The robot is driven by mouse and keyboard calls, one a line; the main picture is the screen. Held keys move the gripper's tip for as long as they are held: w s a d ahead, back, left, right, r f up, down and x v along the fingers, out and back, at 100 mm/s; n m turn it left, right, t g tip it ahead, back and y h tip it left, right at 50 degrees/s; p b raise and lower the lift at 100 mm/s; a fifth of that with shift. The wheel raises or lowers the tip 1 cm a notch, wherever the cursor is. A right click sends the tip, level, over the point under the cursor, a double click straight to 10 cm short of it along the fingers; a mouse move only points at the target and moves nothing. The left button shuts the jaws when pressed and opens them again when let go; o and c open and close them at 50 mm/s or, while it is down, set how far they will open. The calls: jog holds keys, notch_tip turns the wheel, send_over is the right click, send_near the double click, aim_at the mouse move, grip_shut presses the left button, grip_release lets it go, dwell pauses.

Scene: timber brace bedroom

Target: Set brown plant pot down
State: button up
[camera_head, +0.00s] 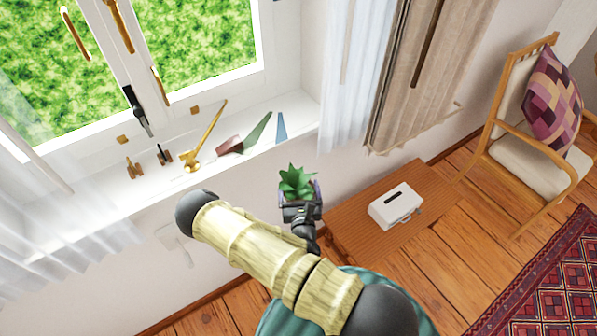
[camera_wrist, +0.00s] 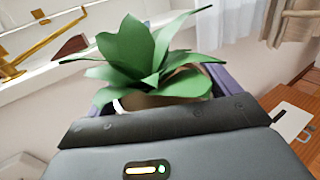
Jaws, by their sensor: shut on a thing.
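The brown plant pot (camera_wrist: 165,101) holds a green leafy plant (camera_head: 296,182). In the wrist view the plant (camera_wrist: 145,55) rises above my gripper, and only part of the pot's brown rim shows. My gripper (camera_head: 301,205) is shut on the pot, with a finger on each side of it. In the head view the pot is mostly hidden by the plant and gripper. The pot appears upright, held in front of the wall below the window sill, left of the wooden table. I see no surface touching its underside; the gripper hides it.
A wooden table (camera_head: 350,232) bears a white box with a handle (camera_head: 396,206). The window sill (camera_head: 240,160) carries several small ornaments, including a gold one (camera_head: 192,158). A wooden chair (camera_head: 535,160) with a patterned cushion stands at right. Curtains (camera_head: 415,75) hang beside the window.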

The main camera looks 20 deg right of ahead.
aim_at(300, 199)
jog(key=shift+s+f+n+y, duration=0.3)
jog(key=shift+f+y, duration=0.15)
jog(key=shift+f, duration=0.15)
jog(key=shift+s+f+n+y, duration=0.2)
jog(key=shift+f+n+y, duration=0.1)
jog(key=shift+f+y, duration=0.25)
jog(key=shift+s+f+n+y, duration=0.3)
jog(key=shift+f+y, duration=0.1)
jog(key=shift+f, duration=0.25)
jog(key=shift+w, duration=0.15)
